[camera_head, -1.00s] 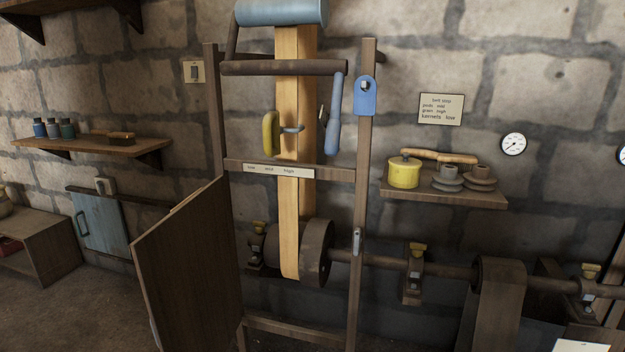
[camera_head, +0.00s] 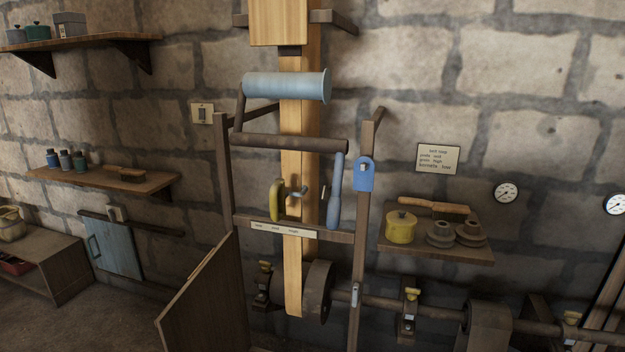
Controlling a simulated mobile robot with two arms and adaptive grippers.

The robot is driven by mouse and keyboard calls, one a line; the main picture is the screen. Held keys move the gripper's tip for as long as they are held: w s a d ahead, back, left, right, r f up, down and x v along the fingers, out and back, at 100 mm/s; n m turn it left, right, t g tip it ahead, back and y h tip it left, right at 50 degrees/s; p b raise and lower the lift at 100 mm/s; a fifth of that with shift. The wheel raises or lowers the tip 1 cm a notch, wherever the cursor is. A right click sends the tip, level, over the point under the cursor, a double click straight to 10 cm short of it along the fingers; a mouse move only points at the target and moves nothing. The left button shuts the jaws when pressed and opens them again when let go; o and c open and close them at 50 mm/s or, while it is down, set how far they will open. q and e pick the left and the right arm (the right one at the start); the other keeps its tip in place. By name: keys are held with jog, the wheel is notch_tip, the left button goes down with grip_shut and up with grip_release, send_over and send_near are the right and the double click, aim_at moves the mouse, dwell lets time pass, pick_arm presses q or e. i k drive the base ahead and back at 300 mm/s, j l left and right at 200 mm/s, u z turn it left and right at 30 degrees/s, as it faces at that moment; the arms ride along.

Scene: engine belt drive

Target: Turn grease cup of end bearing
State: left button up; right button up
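Yellow grease cups top the bearings along the dark horizontal shaft (camera_head: 450,314). One grease cup (camera_head: 265,266) is on the bearing left of the belt pulley (camera_head: 317,291). A second grease cup (camera_head: 411,294) is on the middle bearing (camera_head: 406,322). A third grease cup (camera_head: 571,317) is on the bearing at the lower right. The frames do not say which bearing is the end bearing. Neither of my grippers is in view.
A wooden frame (camera_head: 224,170) with an open panel (camera_head: 205,300) stands before the left bearing. A tan belt (camera_head: 292,250) runs down to the pulley. A blue-handled lever (camera_head: 334,200) hangs on the frame. A shelf (camera_head: 440,248) with a yellow pot (camera_head: 400,227) sits above the shaft.

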aim_at(267, 266)
jog(key=i+j+z, duration=0.15)
jog(key=j, duration=0.3)
jog(key=i+j+z, duration=0.2)
jog(key=j, duration=0.25)
jog(key=i+j+z, duration=0.15)
jog(key=j, duration=0.35)
jog(key=i+j+z, duration=0.2)
jog(key=j, duration=0.3)
jog(key=i+j+z, duration=0.15)
jog(key=j, duration=0.4)
jog(key=j+z, duration=0.2)
jog(key=j, duration=0.3)
jog(key=j+z, duration=0.15)
jog(key=j, duration=0.35)
jog(key=k+j+z, duration=0.15)
jog(key=j, duration=0.35)
jog(key=j+z, duration=0.2)
jog(key=j, duration=0.3)
jog(key=k, duration=0.1)
